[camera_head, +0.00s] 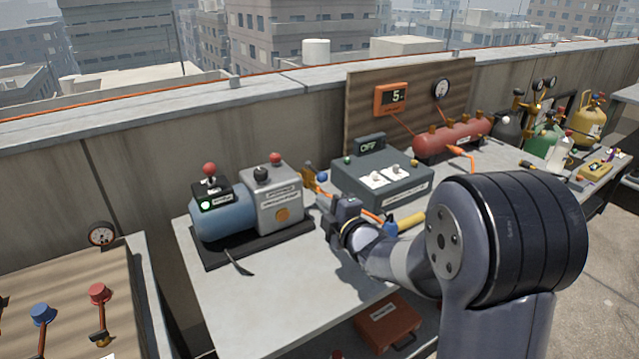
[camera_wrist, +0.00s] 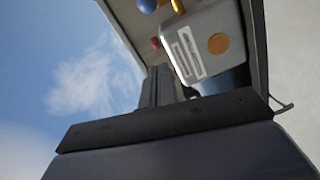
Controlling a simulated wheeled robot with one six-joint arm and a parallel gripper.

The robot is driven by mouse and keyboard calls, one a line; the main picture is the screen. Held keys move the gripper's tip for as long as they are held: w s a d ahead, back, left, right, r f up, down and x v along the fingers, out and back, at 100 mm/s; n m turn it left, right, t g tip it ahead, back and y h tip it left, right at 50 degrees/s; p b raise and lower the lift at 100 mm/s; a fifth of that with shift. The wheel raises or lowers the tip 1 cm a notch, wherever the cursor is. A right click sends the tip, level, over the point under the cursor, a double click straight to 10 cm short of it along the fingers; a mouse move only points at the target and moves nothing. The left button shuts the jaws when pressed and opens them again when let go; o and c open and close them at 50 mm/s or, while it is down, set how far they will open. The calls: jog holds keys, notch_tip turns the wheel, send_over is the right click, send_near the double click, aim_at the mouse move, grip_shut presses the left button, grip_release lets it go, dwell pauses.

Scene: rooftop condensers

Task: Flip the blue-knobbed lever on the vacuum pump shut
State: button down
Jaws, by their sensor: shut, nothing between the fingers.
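The vacuum pump (camera_head: 278,203) has a blue motor on the left and a grey box with a yellow disc on the right. It stands on a black base on the grey table. The blue knob (camera_head: 321,177) sits beside a brass fitting at the pump's right side. The same blue knob (camera_wrist: 147,5) shows at the top edge of the wrist view, next to a brass piece. My gripper (camera_head: 326,206) is just right of the pump, below the blue knob, with a visible gap. It is shut and empty. The lever's full length is hidden or too small to make out.
A dark grey box (camera_head: 398,190) with switches and an "OFF" display stands right of my gripper. A red manifold (camera_head: 450,138) and gas cylinders (camera_head: 541,140) are further right. A red case (camera_head: 388,322) is below the table. The table front left is mostly clear.

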aim_at(317, 173)
jog(key=w+a+f+p, duration=0.1)
jog(key=w+p, duration=0.1)
jog(key=w, duration=0.8)
jog(key=shift+a+p, duration=0.3)
jog(key=shift+a, duration=0.05)
